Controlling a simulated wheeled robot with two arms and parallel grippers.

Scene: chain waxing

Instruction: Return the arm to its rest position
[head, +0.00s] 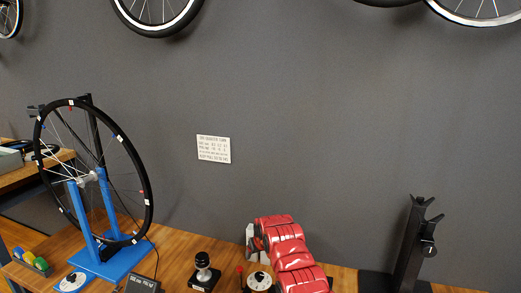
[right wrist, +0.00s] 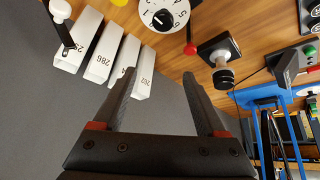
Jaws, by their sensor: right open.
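My right gripper (right wrist: 160,76) is open, with its two dark fingers spread apart and nothing between them in the right wrist view. Grey wall shows between the fingers, with the wooden bench beyond their tips. In the head view my red right arm (head: 285,245) reaches up from the bottom edge over the back of the bench. The gripper end of that arm is mostly hidden there. My left arm and gripper are not in view.
Several white numbered blocks (right wrist: 102,55), a dial (right wrist: 163,14), a red-knobbed lever (right wrist: 190,48) and a black knob (right wrist: 222,62) lie near the gripper. A wheel on a blue stand (head: 105,258) is left; a black stand (head: 410,245) is right.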

